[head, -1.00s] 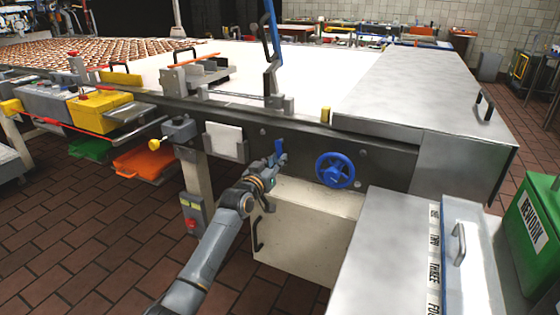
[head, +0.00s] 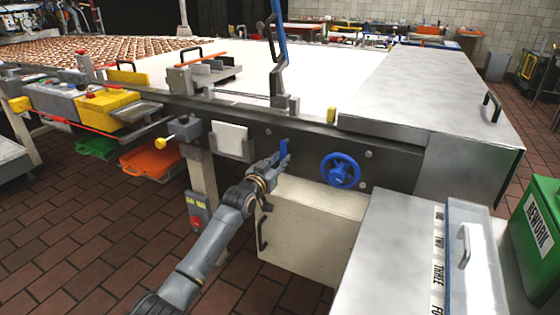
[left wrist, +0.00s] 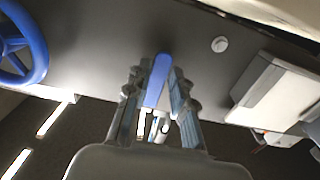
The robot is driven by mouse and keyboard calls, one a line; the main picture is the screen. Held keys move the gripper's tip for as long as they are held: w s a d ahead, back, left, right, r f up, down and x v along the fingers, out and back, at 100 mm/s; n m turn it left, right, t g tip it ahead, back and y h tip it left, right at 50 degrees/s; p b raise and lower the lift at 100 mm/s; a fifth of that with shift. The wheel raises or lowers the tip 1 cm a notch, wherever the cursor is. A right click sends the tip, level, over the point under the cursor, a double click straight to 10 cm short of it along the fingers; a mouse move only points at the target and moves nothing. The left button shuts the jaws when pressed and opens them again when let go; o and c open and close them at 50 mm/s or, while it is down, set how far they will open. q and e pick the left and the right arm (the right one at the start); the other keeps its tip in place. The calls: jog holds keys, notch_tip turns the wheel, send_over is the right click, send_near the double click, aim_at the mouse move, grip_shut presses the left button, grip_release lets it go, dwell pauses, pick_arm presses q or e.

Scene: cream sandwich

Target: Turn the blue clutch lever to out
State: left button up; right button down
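The blue clutch lever (head: 284,147) stands on the dark front rail of the machine, left of the blue handwheel (head: 340,170). My left gripper (head: 280,163) is at the lever, and its fingers partly cover the lever's lower part in the head view. In the left wrist view the blue lever (left wrist: 157,80) lies between the two fingers of my left gripper (left wrist: 157,85). The fingers look open around it, with a narrow gap on each side. The lever's markings are not readable. My right gripper is not in view.
The handwheel also shows in the left wrist view (left wrist: 20,45). A white plate in a holder (head: 231,141) is left of the lever. A cream cabinet (head: 305,230) sits below. A steel counter (head: 385,245) and a green REWORK bin (head: 537,215) stand at the right.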

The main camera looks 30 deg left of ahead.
pick_arm(q)
jog(key=shift+o, duration=1)
jog(key=shift+s, duration=0.15)
jog(key=s, duration=1.1)
jog(key=shift+s+d, duration=0.3)
jog(key=shift+s, duration=0.05)
